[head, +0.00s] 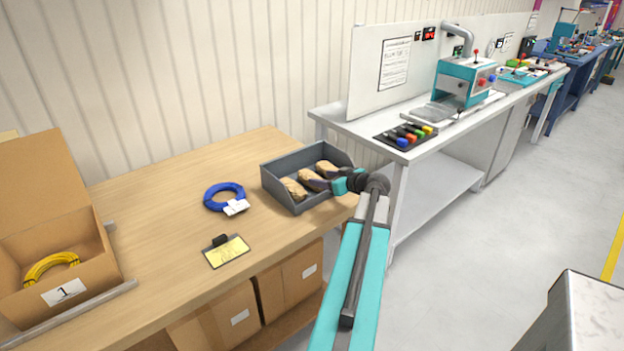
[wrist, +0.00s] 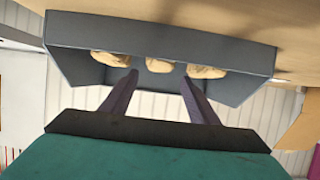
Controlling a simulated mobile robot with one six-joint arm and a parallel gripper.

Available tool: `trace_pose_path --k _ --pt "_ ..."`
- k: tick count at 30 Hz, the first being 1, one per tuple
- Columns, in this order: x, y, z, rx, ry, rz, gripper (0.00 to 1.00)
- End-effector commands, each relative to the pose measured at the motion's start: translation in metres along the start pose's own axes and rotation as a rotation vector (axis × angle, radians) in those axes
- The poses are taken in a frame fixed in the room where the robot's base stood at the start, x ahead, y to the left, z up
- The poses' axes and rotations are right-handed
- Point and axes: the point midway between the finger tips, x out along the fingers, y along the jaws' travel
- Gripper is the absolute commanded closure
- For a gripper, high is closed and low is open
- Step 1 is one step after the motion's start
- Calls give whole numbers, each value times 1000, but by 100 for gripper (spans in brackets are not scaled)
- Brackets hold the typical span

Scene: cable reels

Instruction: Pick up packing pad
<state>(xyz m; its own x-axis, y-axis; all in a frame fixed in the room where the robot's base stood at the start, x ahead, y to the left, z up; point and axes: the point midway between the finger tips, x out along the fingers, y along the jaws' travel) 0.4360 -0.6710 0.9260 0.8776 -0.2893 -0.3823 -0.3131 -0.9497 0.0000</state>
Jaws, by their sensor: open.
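Three tan, crumpled packing pads lie side by side in a grey open bin (head: 291,207) on the wooden table: a left pad (head: 294,188), a middle pad (head: 314,180) and a right pad (head: 328,169). In the wrist view the same grey bin (wrist: 160,32) holds the pads in a row, with the middle pad (wrist: 159,65) between the two fingers' lines. My gripper (wrist: 158,80) is open and empty, its fingers pointing toward the pads. In the head view my gripper (head: 318,183) reaches over the bin's right side and partly hides the pads. I cannot tell whether it touches any.
A blue cable coil (head: 224,196) with a white tag and a yellow card on a clip (head: 227,251) lie on the table (head: 180,190). An open carton (head: 95,262) with a yellow coil stands at left. A white workbench (head: 345,125) with a machine is at right.

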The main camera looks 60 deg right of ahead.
Motion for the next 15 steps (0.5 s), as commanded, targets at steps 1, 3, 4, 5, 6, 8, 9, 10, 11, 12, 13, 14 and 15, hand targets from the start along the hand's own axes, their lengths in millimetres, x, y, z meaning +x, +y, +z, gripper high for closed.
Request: trace_pose_path --k 1,3,4,5,6,8,9,10,11,12,13,14,15 --pt "8 1 -1 1 -1 -2 45" --pt "17 1 -2 1 -1 -2 45" --pt "21 1 -2 0 -1 -2 45" --pt "24 1 -2 0 -1 -1 45" --pt "27 1 -1 0 -1 -1 45" --pt "31 1 0 1 -1 -1 45" --pt "32 1 0 0 -1 0 45" --pt "33 1 0 0 -1 0 45" --pt "34 0 0 0 -1 0 45" --pt "34 0 0 0 -1 0 45" --pt "34 0 0 0 -1 1 45" --pt "34 0 0 0 -1 1 45" --pt "34 0 1 0 0 1 45"
